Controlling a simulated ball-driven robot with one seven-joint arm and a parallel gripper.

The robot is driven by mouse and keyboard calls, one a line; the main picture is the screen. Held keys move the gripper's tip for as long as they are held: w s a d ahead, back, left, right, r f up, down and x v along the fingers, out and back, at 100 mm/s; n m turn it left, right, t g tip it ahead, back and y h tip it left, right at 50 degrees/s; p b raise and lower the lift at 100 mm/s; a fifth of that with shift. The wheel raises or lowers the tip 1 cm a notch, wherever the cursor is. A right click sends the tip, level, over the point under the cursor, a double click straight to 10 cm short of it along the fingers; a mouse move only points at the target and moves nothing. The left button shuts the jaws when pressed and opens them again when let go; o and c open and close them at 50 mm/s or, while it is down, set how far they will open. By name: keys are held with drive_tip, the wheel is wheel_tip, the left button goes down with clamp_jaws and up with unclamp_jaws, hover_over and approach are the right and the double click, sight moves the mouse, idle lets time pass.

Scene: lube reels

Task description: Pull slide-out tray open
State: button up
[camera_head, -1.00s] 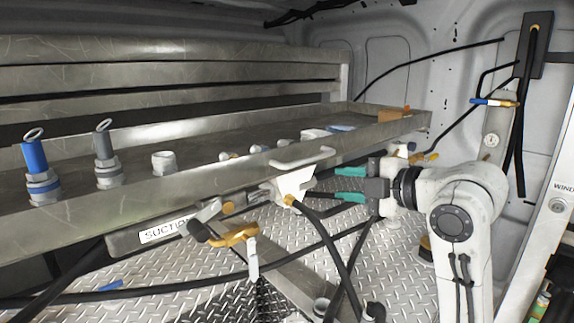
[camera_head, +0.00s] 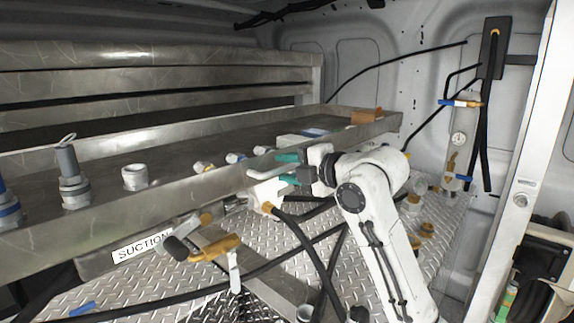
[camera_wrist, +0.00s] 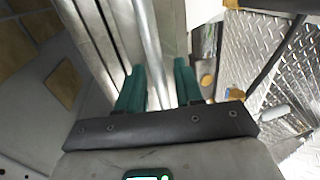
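The slide-out tray (camera_head: 330,140) is a long grey metal tray with a raised front rim, below a stack of metal shelves. Its pale bar handle (camera_head: 262,174) sits on the front rim, partly hidden by my gripper. My gripper (camera_head: 287,169) has teal fingers and is at the handle, coming from the right. The fingers are apart. In the wrist view, my gripper (camera_wrist: 160,84) shows a pale metal bar (camera_wrist: 150,45) running between the fingers, with a gap on the right finger's side. I cannot tell whether either finger touches it.
Fittings stand in the tray, including a grey one with a ring (camera_head: 72,180) and a white cap (camera_head: 135,177). The diamond-plate floor (camera_head: 440,230) shows clear patches.

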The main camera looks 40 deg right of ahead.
drive_tip(key=shift+w+f, duration=0.1)
drive_tip(key=shift+w, duration=0.15)
drive_tip(key=shift+c, duration=0.4)
clamp_jaws()
